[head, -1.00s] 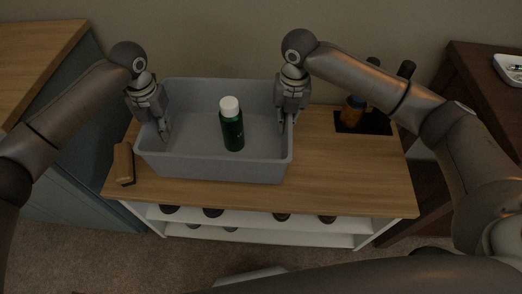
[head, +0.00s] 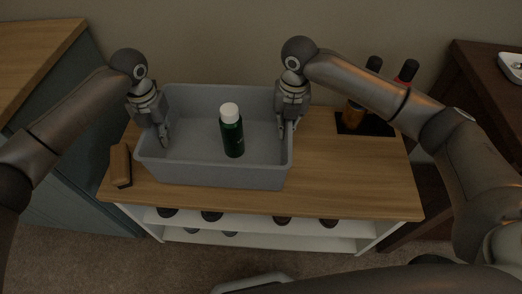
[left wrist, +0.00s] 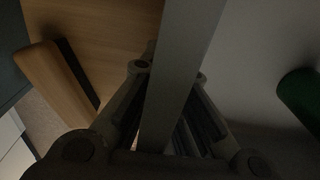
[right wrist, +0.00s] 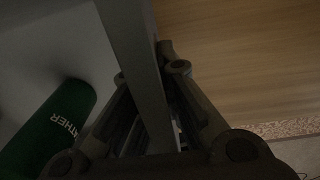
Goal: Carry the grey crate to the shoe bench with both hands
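The grey crate (head: 215,174) is upright over the left and middle of the wooden-topped shoe bench (head: 345,182); its base looks to be at the bench top, though contact is hard to confirm. A green bottle with a white cap (head: 232,131) stands inside it. My left gripper (head: 163,137) is at the crate's left wall, its fingers closed on both sides of that wall (left wrist: 182,70). My right gripper (head: 288,127) holds the right wall (right wrist: 140,60) the same way. The bottle also shows in both wrist views, in the right one (right wrist: 52,125) with white lettering.
A wooden brush (head: 121,165) lies on the bench just left of the crate. A black tray (head: 376,127) with an orange-brown bottle (head: 352,115) is at the back right. Cabinets flank the bench at left (head: 75,120) and right (head: 480,110).

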